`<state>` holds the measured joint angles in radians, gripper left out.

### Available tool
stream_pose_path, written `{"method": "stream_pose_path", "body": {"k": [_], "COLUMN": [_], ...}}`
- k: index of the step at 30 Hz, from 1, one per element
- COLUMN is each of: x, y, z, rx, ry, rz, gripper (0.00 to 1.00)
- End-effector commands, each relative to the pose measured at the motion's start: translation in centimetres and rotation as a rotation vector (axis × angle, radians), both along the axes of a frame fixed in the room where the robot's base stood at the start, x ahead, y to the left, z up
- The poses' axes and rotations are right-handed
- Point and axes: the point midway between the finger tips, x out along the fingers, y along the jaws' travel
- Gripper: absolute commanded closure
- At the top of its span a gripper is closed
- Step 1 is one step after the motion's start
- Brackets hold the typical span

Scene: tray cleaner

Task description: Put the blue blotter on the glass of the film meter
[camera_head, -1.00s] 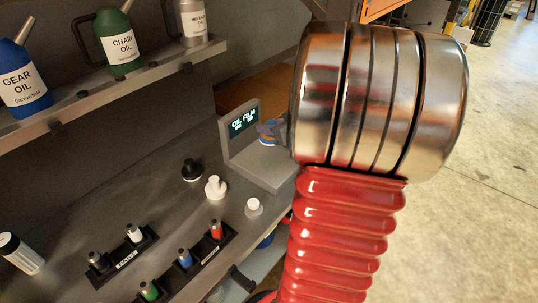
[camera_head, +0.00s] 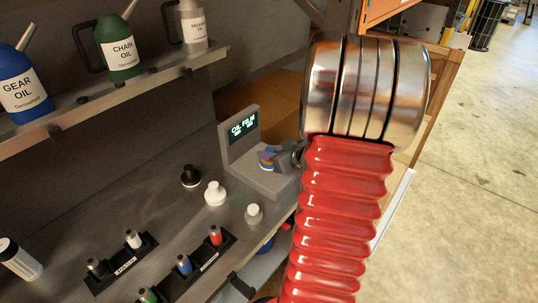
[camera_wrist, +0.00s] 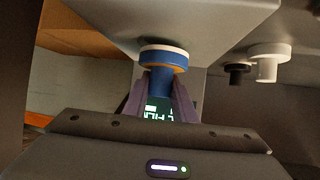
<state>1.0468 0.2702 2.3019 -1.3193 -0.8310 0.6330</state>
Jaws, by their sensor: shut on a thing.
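The film meter (camera_head: 226,142) is a grey L-shaped stand on the bench, with a lit display reading OIL FILM on its upright. My gripper (camera_head: 281,156) is over the meter's base and shut on the blue blotter (camera_head: 265,164). In the wrist view the blue blotter (camera_wrist: 163,61), with an orange band and a white rim, is between the purple fingers of my gripper (camera_wrist: 159,88). The rim is close to a grey surface; I cannot tell whether it touches. The display (camera_wrist: 158,112) shows behind the fingers. The glass is hidden.
A black-knobbed piece (camera_head: 191,175) and two white-knobbed pieces (camera_head: 215,193) (camera_head: 254,213) stand on the bench beside the meter. Racks (camera_head: 195,269) hold small coloured bottles. Oil cans (camera_head: 119,48) stand on a shelf at upper left.

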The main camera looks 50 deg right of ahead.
Motion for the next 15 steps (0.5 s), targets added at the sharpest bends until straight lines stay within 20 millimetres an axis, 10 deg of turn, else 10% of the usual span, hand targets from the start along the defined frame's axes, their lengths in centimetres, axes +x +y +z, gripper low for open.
{"method": "stream_pose_path", "body": {"k": [14,15], "x": [-0.02,-0.02], "y": [0.0,0.0], "z": [-1.12,-1.14], "rx": [0.0,-0.001], "ry": [0.0,0.0], "rz": [0.0,0.0], "gripper": [1.0,0.75]}}
